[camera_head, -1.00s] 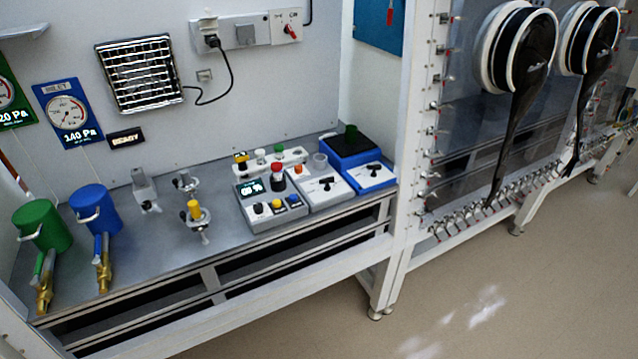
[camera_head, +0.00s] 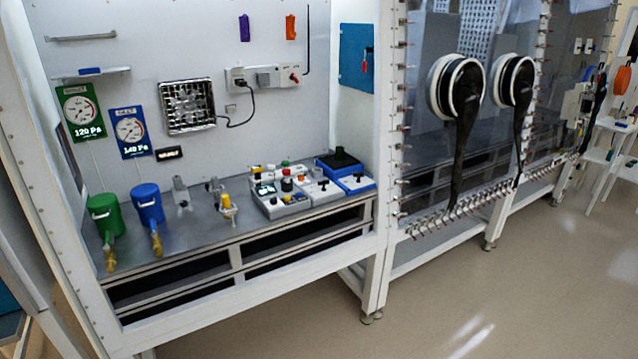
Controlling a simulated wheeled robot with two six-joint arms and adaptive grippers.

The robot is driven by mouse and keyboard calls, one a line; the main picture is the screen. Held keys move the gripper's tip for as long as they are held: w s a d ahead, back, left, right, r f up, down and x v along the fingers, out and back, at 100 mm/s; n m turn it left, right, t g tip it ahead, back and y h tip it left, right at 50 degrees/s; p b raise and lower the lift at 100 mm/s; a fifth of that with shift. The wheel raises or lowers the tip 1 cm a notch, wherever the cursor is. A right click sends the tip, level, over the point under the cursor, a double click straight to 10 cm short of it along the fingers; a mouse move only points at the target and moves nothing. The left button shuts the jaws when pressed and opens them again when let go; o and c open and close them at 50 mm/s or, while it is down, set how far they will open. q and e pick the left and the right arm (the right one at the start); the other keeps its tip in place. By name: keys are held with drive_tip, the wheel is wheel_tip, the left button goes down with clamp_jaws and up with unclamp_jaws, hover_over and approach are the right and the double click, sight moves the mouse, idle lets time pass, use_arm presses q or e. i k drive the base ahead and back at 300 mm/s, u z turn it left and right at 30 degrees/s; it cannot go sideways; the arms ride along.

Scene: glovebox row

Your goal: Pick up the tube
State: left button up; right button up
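I cannot make out anything in the camera_head view that is clearly the tube. The lit bay on the left has a grey bench (camera_head: 190,233) with small equipment on it, too small here to tell a tube apart. Neither of my grippers is in view.
On the bench stand a green canister (camera_head: 105,216), a blue canister (camera_head: 148,203), a yellow-topped valve (camera_head: 227,203), control boxes (camera_head: 281,204) and a black-topped blue unit (camera_head: 340,162). A glovebox with black gloves (camera_head: 463,130) stands right. The floor (camera_head: 480,290) in front is clear.

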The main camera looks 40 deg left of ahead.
sight(286, 173)
drive_tip(key=z, duration=0.25)
drive_tip(key=i, duration=2.6)
drive_tip(key=u, duration=1.3)
drive_tip(key=i, duration=0.8)
drive_tip(key=u, duration=1)
drive_tip(key=i, duration=0.25)
drive_tip(key=u, duration=0.15)
